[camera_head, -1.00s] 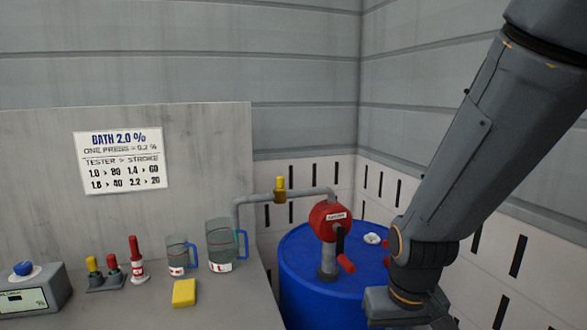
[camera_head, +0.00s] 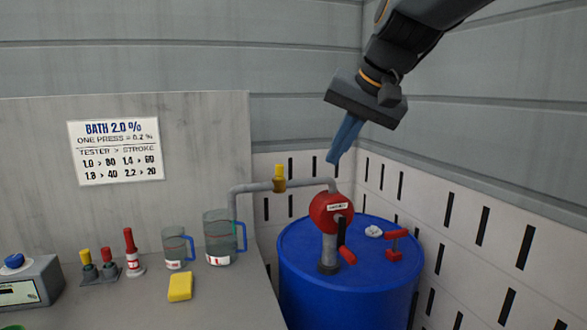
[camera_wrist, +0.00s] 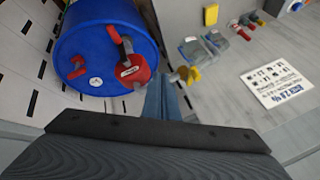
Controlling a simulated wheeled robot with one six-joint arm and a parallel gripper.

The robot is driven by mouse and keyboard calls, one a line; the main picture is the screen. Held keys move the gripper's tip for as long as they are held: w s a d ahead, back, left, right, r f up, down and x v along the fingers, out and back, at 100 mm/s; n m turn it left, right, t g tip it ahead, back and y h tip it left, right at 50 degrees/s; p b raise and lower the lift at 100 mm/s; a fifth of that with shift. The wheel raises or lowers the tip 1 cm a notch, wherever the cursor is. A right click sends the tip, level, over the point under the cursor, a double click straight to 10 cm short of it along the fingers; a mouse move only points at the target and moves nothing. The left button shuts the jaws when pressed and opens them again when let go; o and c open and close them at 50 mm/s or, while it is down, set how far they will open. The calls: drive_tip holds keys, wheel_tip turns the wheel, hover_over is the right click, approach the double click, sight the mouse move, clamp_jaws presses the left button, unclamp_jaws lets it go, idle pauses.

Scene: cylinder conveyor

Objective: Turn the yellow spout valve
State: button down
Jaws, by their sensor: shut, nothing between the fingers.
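The yellow spout valve (camera_head: 279,178) sits upright on the grey spout pipe (camera_head: 254,188), which runs left from the red pump head (camera_head: 331,212) and bends down at its left end. In the wrist view the yellow valve (camera_wrist: 190,74) is just right of my fingertips. My gripper (camera_head: 334,160) is shut and empty, pointing down above the right end of the pipe and the red pump head. In the head view it is right of the valve and a little higher; it appears apart from both. In the wrist view my gripper (camera_wrist: 163,80) partly hides the pipe.
The blue drum (camera_head: 350,280) stands under the pump, with a red fitting (camera_head: 394,246) on its lid. Two clear jugs with blue handles, the larger one (camera_head: 218,240) nearest the drum, and a yellow block (camera_head: 180,287) stand on the bench. Walls close in behind.

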sight(279, 169)
drive_tip(key=shift+y, duration=0.3)
drive_tip(key=r, duration=0.2)
drive_tip(key=a+r, duration=0.1)
drive_tip(key=r, duration=0.1)
drive_tip(key=shift+a+r, duration=0.1)
drive_tip(key=w+a+f+p, duration=0.4)
drive_tip(key=w+a+f, duration=0.2)
drive_tip(key=a+f, duration=0.1)
drive_tip(key=shift+w+f, duration=0.15)
drive_tip(key=shift+f, duration=0.4)
